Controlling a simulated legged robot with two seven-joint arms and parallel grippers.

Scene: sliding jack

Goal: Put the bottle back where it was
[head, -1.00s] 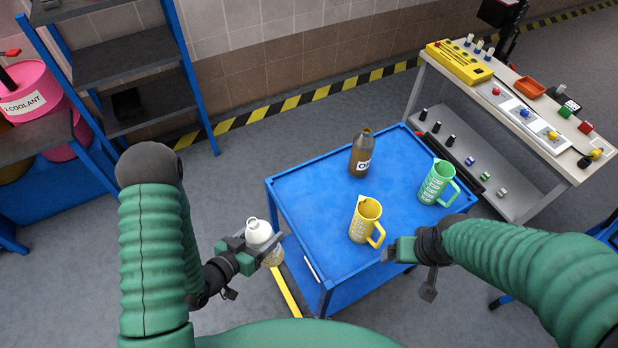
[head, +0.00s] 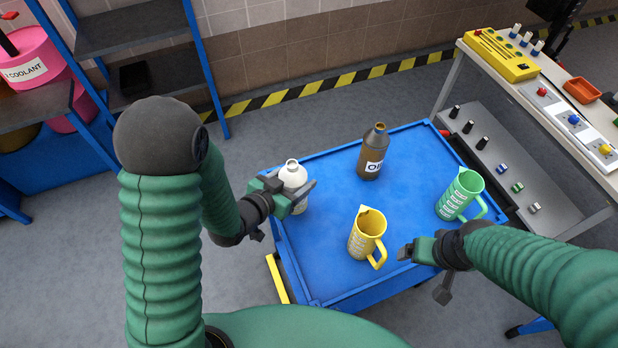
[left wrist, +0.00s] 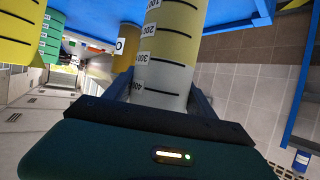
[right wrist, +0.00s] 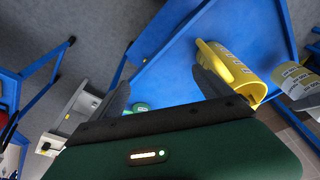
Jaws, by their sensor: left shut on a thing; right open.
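A white bottle (head: 293,176) is held upright in my left gripper (head: 291,190), which is shut around its body at the left end of the blue cart top. In the left wrist view the bottle (left wrist: 165,50) has a printed scale and a pale yellow lower part. I cannot tell whether its base touches the cart. A brown bottle (head: 372,152) with a partly readable label stands toward the cart's back. My right gripper (head: 424,271) is open and empty near the cart's front right, beside the yellow jug.
The blue cart top (head: 322,228) bears a yellow jug (head: 367,235) near the front and a green jug (head: 459,195) at the right. Bare surface lies between the held bottle and the jugs. A workbench (head: 570,120) stands right; a shelf (head: 150,75) stands back left.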

